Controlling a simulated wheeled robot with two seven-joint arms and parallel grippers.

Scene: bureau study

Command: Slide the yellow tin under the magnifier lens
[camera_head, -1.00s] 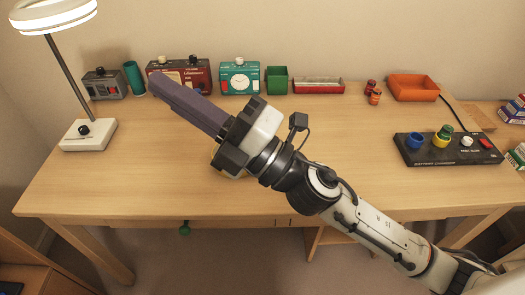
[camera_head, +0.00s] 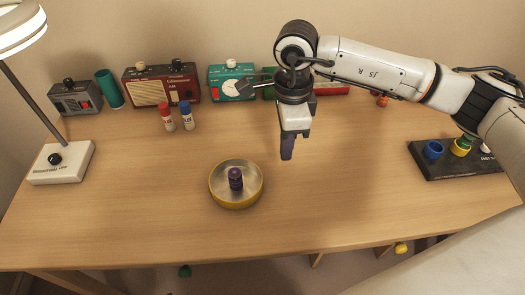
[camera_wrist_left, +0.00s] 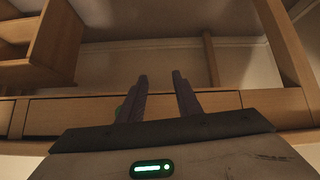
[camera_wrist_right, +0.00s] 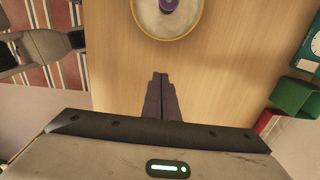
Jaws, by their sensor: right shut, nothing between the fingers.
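The yellow tin (camera_head: 250,203) is a round, shallow, open dish with a silvery inside, on the middle of the desk. A small purple piece (camera_head: 235,179) stands in it. The tin also shows at the top of the right wrist view (camera_wrist_right: 196,22). The magnifier (camera_head: 62,162) has a white base at the desk's left and a bright ring-shaped lens head (camera_head: 18,30), cut by the frame edge. My right gripper (camera_head: 287,156) is shut and empty, pointing down, right of the tin and apart from it. My left gripper (camera_wrist_left: 158,76) has its fingers apart, with nothing between them.
Red and blue bottles (camera_head: 187,117) stand behind the tin. A grey box, teal cylinder (camera_head: 109,88), red radio (camera_head: 160,86) and teal clock line the back. The desk between tin and magnifier base is clear.

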